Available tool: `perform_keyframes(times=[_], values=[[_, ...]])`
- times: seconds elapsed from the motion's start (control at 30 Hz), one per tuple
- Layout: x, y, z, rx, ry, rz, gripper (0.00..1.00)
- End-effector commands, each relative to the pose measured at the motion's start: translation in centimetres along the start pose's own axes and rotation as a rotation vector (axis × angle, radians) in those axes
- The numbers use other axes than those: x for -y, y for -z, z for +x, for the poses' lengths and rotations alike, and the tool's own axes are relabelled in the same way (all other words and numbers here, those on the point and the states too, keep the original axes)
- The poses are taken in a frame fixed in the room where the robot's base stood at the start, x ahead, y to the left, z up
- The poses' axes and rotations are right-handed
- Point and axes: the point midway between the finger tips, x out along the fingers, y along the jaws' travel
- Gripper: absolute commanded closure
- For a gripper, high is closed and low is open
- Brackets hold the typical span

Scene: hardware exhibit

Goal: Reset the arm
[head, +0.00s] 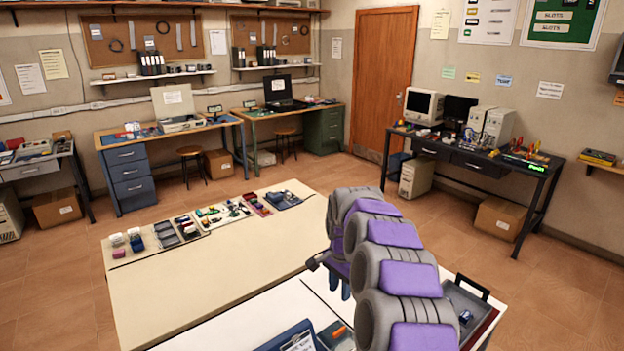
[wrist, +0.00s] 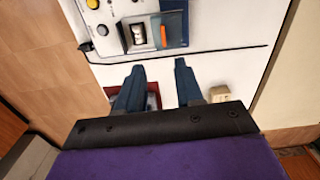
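My arm (head: 405,255), grey with purple segments, reaches out over the white table from the lower right of the head view. My gripper (wrist: 159,64) shows in the wrist view with its two dark blue fingers apart and nothing between them. It points down over the white table top (wrist: 220,70). In the head view my gripper (head: 338,282) is partly hidden behind the arm.
A cream table (head: 190,275) holds small parts along its far edge. Workbenches line the walls. The tiled floor (head: 560,290) at right is clear.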

Motion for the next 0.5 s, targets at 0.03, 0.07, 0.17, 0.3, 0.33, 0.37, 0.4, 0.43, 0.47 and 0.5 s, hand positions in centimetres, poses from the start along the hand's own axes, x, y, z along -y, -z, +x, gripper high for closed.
perform_keyframes(times=[0.03, 0.07, 0.17, 0.3, 0.33, 0.37, 0.4, 0.43, 0.47, 0.5], values=[[-0.7, -0.7, -1.1, 0.006, 0.008, -0.031, 0.64], [-1.1, -1.2, -1.6, 0.012, 0.009, -0.053, 0.64], [-3.1, -3.1, -3.5, 0.03, 0.015, -0.139, 0.64], [-6.2, -5.9, -5.7, 0.049, 0.016, -0.261, 0.64], [-6.9, -6.5, -6.2, 0.052, 0.016, -0.285, 0.64], [-7.6, -7.0, -6.5, 0.055, 0.016, -0.31, 0.64], [-8.7, -7.8, -7.0, 0.058, 0.015, -0.342, 0.64], [-9.5, -8.4, -7.4, 0.061, 0.014, -0.366, 0.64], [-10.3, -8.9, -7.7, 0.063, 0.013, -0.388, 0.64], [-11.3, -9.7, -8.1, 0.065, 0.011, -0.419, 0.64]])
